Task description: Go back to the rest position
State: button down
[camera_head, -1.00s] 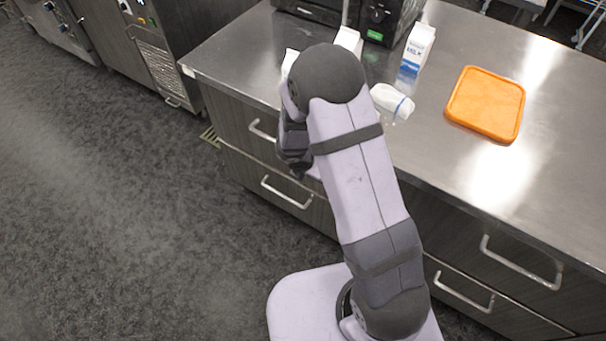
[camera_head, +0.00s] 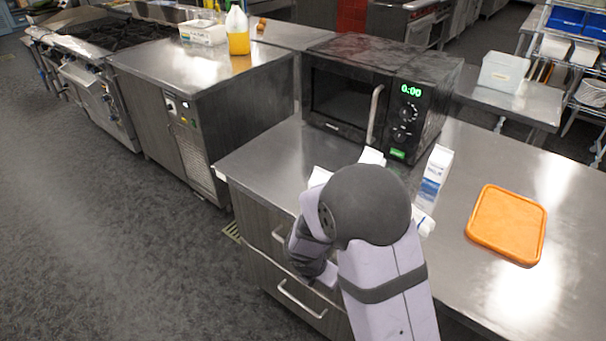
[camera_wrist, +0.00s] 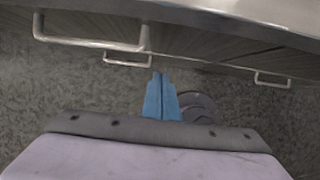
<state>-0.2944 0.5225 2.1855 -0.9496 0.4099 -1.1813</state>
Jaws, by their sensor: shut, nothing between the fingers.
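My gripper (camera_wrist: 161,82) shows in the wrist view with its two blue fingers together and nothing between them. It points down past the drawer fronts, with the grey floor behind it. In the head view my bent arm stands in front of the steel counter (camera_head: 570,190), and the fingers are hidden from sight there. No object of the task is held.
Drawer handles (camera_wrist: 90,42) are close to my gripper. On the counter are a black microwave (camera_head: 345,95) reading 0:00, an upright milk carton (camera_head: 434,176), partly hidden white items and an orange board (camera_head: 507,224). Floor (camera_head: 130,260) to the left is clear.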

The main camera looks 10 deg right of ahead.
jog(key=s+d+r+m+g, duration=0.15)
jog(key=s+m+g, duration=0.45)
jog(key=s+m, duration=1.25)
notch_tip(320, 180, up, 11)
jog(key=w+d+m+t+y+p, duration=0.1)
jog(key=d+m+t+y+p, duration=0.1)
jog(key=m, duration=0.6)
jog(key=shift+w+t+y+p, duration=0.3)
jog(key=shift+t+y+p, duration=0.1)
jog(key=shift+y, duration=0.2)
